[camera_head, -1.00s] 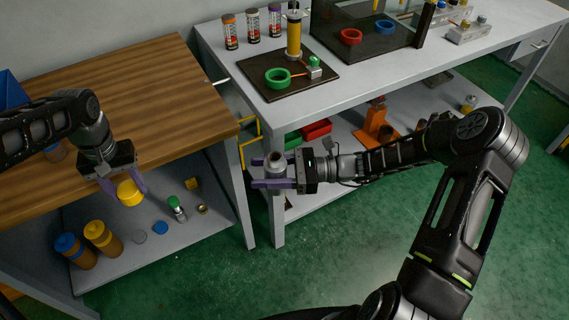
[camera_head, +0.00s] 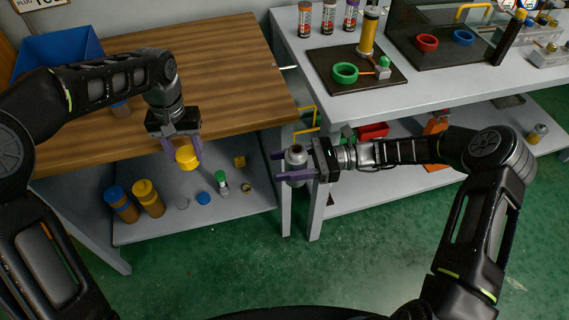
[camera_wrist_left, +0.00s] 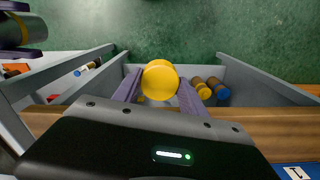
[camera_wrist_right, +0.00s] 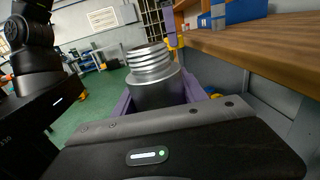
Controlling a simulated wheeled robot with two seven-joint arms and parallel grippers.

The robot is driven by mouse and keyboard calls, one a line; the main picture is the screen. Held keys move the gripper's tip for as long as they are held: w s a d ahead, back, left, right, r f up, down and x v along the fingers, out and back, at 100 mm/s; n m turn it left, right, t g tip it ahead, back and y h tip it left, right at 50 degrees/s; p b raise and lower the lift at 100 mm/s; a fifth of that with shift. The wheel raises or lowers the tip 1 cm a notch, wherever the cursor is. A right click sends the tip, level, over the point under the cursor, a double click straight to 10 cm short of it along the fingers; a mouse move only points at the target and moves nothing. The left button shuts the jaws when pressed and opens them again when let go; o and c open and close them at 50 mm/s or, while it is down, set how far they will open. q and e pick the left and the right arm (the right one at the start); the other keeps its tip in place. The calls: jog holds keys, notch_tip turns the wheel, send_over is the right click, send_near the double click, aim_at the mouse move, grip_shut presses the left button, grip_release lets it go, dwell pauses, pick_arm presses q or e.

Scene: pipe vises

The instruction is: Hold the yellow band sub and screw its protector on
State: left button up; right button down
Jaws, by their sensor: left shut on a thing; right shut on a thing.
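My left gripper (camera_head: 186,155) is shut on the yellow protector (camera_head: 187,158), a round cap held just off the wooden bench's front edge. In the left wrist view the protector (camera_wrist_left: 160,80) sits between the purple fingertips. My right gripper (camera_head: 290,166) is shut on the grey metal sub (camera_head: 296,158), held upright with its threaded end up. The right wrist view shows the bare thread of the sub (camera_wrist_right: 150,60); its lower part is hidden by the gripper. The protector is apart from the sub, to its left in the head view.
The grey bench (camera_head: 430,95) stands to the right, carrying a dark mat with a green ring (camera_head: 345,73). Green floor is clear in front.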

pick_arm(q)
jog(key=w+d+r+m, duration=0.1)
jog(key=d+r+m, duration=0.35)
jog(key=d, duration=0.75)
notch_tip(320, 180, up, 6)
jog(key=m, duration=0.4)
send_over(296, 149)
jog(key=shift+d, duration=0.1)
jog(key=shift+f, duration=0.1)
jog(key=shift+f, duration=1.9)
jog(key=shift+f, duration=0.85)
jog(key=shift+f, duration=0.6)
